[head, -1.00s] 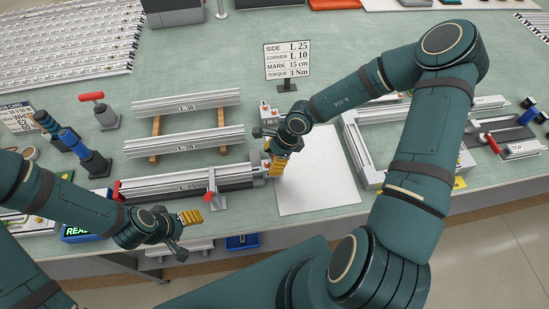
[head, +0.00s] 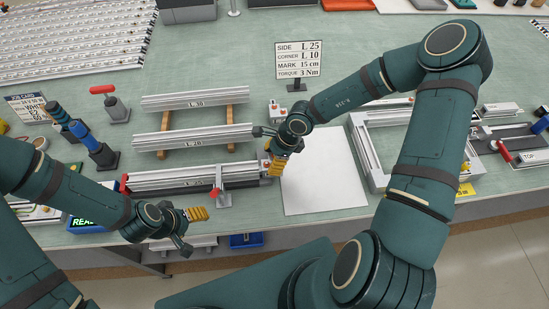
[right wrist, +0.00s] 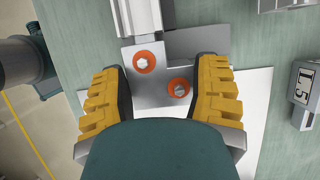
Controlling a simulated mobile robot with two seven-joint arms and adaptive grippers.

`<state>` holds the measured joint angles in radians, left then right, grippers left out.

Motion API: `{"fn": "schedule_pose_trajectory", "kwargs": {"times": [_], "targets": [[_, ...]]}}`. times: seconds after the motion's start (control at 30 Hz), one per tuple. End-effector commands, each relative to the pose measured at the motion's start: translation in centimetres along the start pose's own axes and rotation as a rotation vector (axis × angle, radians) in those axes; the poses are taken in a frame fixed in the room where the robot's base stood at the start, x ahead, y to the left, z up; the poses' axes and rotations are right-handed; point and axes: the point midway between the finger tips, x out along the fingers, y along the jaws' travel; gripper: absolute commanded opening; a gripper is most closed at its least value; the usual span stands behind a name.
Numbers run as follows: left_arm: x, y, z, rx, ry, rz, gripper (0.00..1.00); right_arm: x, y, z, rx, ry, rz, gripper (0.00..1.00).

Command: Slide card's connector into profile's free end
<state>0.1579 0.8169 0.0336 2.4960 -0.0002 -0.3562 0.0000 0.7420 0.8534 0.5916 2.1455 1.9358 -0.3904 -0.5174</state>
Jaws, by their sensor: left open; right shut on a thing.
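The order card (head: 299,60) stands at the back of the bench and reads side L 25, corner L 10. An aluminium profile (head: 165,179) lies in a fixture near the front edge, its free end to the right. My right gripper (head: 279,160) is at that end, shut on a grey corner connector. In the right wrist view the connector (right wrist: 160,88) shows two orange-ringed screws between yellow fingers, with the profile's end (right wrist: 140,18) right above it. How far it sits inside the profile cannot be told. My left gripper (head: 205,214) is empty and open in front of the fixture.
A red-tipped clamp (head: 221,188) stands at the fixture. Two more profiles, L 30 (head: 170,102) and L 20 (head: 165,140), lie on wooden strips behind. A white sheet (head: 325,185) lies clear to the right, a part-built frame (head: 380,175) beyond it.

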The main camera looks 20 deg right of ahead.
Motion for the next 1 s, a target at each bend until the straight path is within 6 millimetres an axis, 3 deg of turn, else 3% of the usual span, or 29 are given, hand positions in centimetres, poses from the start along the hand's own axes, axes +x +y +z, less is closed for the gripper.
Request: {"fn": "schedule_pose_trajectory", "kwargs": {"times": [0.37,0.4,0.43,0.47,0.8,1.0], "targets": [[0.1,-0.1,0.0,0.0,0.0,0.0,0.67,0.3,0.0,0.8,-0.001,0.0,0.0,0.25],[0.1,-0.1,0.0,0.0,0.0,0.0,0.67,0.3,0.0,0.7,0.0,0.0,0.0,0.81],[0.1,-0.1,0.0,0.0,0.0,0.0,0.67,0.3,0.0,0.7,0.0,0.0,0.0,0.91],[0.1,-0.1,0.0,0.0,0.0,0.0,0.67,0.3,0.0,0.7,0.0,0.0,0.0,0.95],[0.1,-0.1,0.0,0.0,0.0,0.0,0.67,0.1,0.0,0.7,0.002,0.0,-0.001,0.95],[0.1,-0.1,0.0,0.0,0.0,0.0,0.67,-2.3,0.0,0.6,0.003,0.0,-0.004,0.95]]}}
